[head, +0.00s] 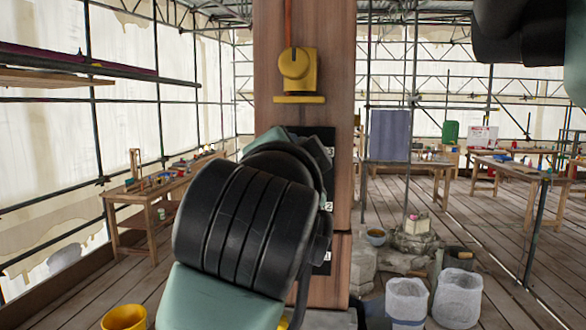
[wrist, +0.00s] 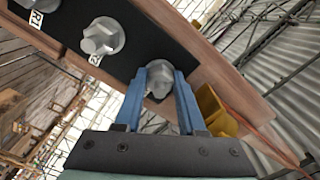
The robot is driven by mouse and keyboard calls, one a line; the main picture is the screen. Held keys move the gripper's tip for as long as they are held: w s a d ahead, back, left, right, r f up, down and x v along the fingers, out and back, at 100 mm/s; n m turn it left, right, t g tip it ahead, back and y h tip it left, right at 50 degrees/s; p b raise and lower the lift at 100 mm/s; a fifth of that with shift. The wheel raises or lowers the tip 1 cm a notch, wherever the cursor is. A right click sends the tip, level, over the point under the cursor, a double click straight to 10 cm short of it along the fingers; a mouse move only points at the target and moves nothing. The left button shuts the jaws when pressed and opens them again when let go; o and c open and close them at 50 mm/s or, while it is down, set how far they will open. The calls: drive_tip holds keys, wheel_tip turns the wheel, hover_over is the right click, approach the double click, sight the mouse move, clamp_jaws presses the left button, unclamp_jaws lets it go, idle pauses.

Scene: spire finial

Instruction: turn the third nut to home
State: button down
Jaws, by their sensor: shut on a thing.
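In the wrist view a black plate (wrist: 135,62) on a wooden post (wrist: 215,75) carries a row of grey nuts. One nut (wrist: 103,37) is beside the label 2, and another (wrist: 42,4) is at the top left edge by the label 1. My gripper (wrist: 167,72) has its blue fingers on either side of the nut (wrist: 168,78) farthest along the row, shut on it. Its label is hidden. In the head view my arm covers most of the plate, and the gripper and nuts are hidden; labels 2 and 3 show at the plate's right edge.
A yellow fitting (head: 298,70) with a ledge sits on the post above the plate, and it shows close beside my right finger in the wrist view (wrist: 215,110). Workbenches (head: 160,187) stand left and right behind. Buckets (head: 458,298) stand on the floor at right.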

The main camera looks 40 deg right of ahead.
drive_tip(key=m+b, duration=0.3)
drive_tip(key=m, duration=0.8)
idle(0.5)
drive_tip(key=c, duration=0.5)
unclamp_jaws()
drive_tip(key=b+v, duration=0.3)
drive_tip(key=v, duration=0.4)
drive_tip(key=shift+s+a, duration=0.2)
